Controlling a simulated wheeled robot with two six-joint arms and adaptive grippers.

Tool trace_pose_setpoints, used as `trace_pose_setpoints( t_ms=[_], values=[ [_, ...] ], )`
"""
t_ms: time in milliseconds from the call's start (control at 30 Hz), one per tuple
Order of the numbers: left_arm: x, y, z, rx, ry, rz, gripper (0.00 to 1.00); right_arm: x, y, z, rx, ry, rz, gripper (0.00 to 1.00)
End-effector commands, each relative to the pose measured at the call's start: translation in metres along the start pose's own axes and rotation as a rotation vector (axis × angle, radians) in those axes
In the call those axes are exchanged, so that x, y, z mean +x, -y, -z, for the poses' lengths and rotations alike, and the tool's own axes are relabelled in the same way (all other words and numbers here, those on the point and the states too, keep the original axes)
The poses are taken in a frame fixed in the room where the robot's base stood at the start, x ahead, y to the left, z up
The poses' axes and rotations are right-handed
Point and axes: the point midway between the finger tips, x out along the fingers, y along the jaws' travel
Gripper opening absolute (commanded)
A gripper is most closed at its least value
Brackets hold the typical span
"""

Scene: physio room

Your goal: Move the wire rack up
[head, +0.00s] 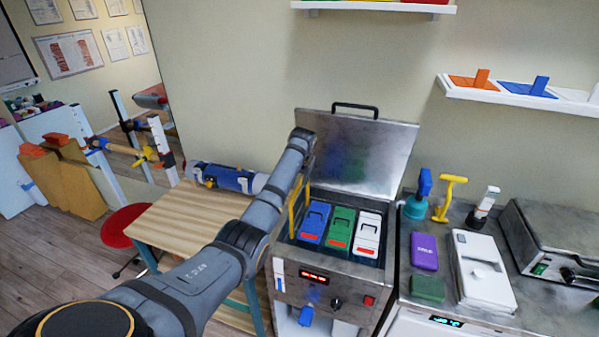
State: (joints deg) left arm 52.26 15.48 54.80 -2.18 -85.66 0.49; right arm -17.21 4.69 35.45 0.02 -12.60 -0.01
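The open steel tank (327,268) stands in the middle with its lid raised against the wall. Blue, green and white packs with red labels stand side by side in it. A yellow upright handle (292,218) rises at the tank's left side, and seems to belong to the wire rack. The rack's wires are mostly hidden inside the tank. My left arm comes in from the lower left, and my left gripper (308,165) is at the top of the yellow handle. Its fingers are small and partly hidden, so I cannot tell whether they grip it. My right gripper is not in view.
A wooden table (185,215) with a blue roll (228,178) stands left of the tank. The counter to the right holds a purple box (424,251), a green block (427,288), a white case (482,270) and a steel appliance (555,240). Shelves hang above.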

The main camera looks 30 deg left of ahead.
Motion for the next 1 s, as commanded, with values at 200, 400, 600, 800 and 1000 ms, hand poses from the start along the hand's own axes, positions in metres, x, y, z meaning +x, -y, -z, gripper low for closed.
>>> trace_pose_setpoints(
  t_ms=[200, 400, 600, 800, 1000],
  values=[
    [-0.055, 0.000, 0.001, -0.001, -0.007, 0.000, 0.24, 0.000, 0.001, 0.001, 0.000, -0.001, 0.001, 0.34],
    [-0.081, 0.000, 0.001, 0.000, -0.005, 0.000, 0.24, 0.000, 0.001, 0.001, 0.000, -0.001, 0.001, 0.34],
    [-0.086, 0.000, 0.000, 0.000, -0.003, 0.001, 0.24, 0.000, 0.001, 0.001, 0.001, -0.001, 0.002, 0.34],
    [-0.085, 0.000, 0.000, 0.000, -0.003, 0.001, 0.24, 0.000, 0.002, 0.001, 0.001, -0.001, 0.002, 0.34],
    [-0.083, -0.001, -0.002, 0.002, -0.002, 0.001, 0.24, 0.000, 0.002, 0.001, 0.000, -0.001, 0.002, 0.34]
  ],
)
